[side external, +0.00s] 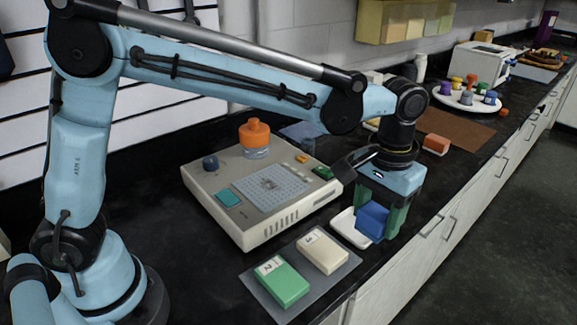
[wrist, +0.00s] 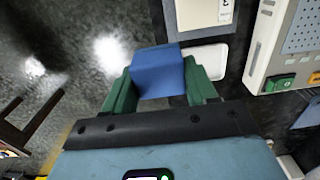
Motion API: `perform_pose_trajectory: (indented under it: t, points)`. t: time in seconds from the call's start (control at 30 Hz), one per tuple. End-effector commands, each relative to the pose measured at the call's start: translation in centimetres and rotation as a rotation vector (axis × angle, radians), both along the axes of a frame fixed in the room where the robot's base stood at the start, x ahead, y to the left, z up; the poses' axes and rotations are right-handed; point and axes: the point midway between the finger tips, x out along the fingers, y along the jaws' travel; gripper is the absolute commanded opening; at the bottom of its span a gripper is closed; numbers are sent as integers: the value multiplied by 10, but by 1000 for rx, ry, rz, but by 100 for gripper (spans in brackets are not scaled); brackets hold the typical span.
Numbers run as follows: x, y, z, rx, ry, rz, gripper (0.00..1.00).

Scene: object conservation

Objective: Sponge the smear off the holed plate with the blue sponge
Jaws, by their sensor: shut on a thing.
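The blue sponge (side external: 371,221) is held between the green fingers of my gripper (side external: 380,213), beside and partly over a small white tray (side external: 339,222). In the wrist view the sponge (wrist: 158,72) sits between both fingers of my gripper (wrist: 160,88). Whether it touches the tray cannot be told. The holed plate (side external: 291,183) lies on top of a beige machine, left of my gripper. A greyish smear (side external: 268,184) shows near its middle. Part of the plate also shows in the wrist view (wrist: 303,32), at the top right corner.
The beige machine (side external: 226,224) carries an orange-capped bottle (side external: 255,137), a dark blue knob (side external: 210,162), a teal pad (side external: 229,198) and a green switch (side external: 323,172). Green (side external: 281,283) and cream (side external: 322,250) blocks lie on a grey mat in front. The counter's front edge is close to my gripper.

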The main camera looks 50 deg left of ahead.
Motion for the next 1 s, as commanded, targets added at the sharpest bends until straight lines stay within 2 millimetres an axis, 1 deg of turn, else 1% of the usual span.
perform_pose_trajectory:
  t: [0.07,0.17,0.27,0.3,0.37,0.4,0.43,0.47,0.5,0.6,0.7,0.83,0.9,1.0]
  points:
    - [4,12,2,0,0,7,33]
    - [11,39,5,0,0,11,33]
    - [17,79,10,0,0,14,33]
    - [19,97,12,0,0,15,33]
    - [20,125,16,0,0,15,33]
    - [20,142,18,0,0,16,33]
    - [19,156,19,0,0,16,33]
    - [18,169,21,0,0,16,33]
    - [15,187,23,0,0,15,33]
    - [7,226,27,0,0,14,33]
    - [-2,257,31,0,0,11,33]
    - [-13,284,34,0,0,7,33]
    - [-17,293,35,0,0,5,33]
    - [-20,299,35,0,0,2,33]
